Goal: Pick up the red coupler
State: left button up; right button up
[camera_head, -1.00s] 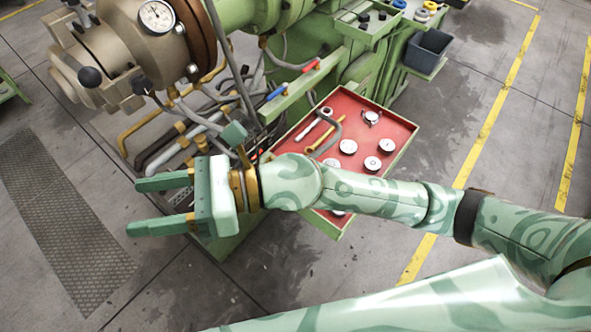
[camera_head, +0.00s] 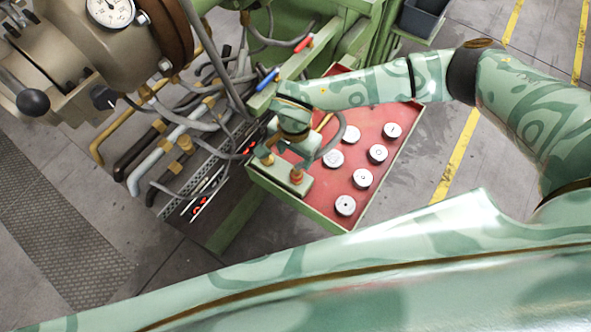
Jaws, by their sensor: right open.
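A red coupler (camera_head: 303,42) sits at the end of a grey hose on a green bar of the machine, with a blue coupler (camera_head: 267,78) lower left on the same bar. My right gripper (camera_head: 284,172) is below the couplers in the picture, over the left part of the red-lined tray, and apart from the red coupler. I see it mostly from behind; the palm hides its fingertips. It is open and shows nothing held. My left gripper is out of view.
The red-lined tray (camera_head: 370,197) holds several round metal pieces and a curved grey tool (camera_head: 336,138). Hoses and pipes (camera_head: 165,150) crowd the left. The extruder with its gauge (camera_head: 110,12) is upper left. Bare floor (camera_head: 60,150) lies at left.

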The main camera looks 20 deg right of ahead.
aim_at(297, 168)
jog(key=f, duration=0.4)
jog(key=shift+s+f+b, duration=0.1)
jog(key=shift+s+b, duration=0.1)
jog(key=shift+b, duration=0.2)
jog(key=f, duration=0.2)
jog(key=f+b, duration=0.1)
jog(key=shift+s+d+f, duration=0.1)
jog(key=shift+s+f, duration=0.15)
jog(key=shift+f, duration=0.25)
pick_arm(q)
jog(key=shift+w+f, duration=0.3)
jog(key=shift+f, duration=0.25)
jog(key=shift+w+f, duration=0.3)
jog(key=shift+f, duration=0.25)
pick_arm(e)
jog(key=c, duration=1.2)
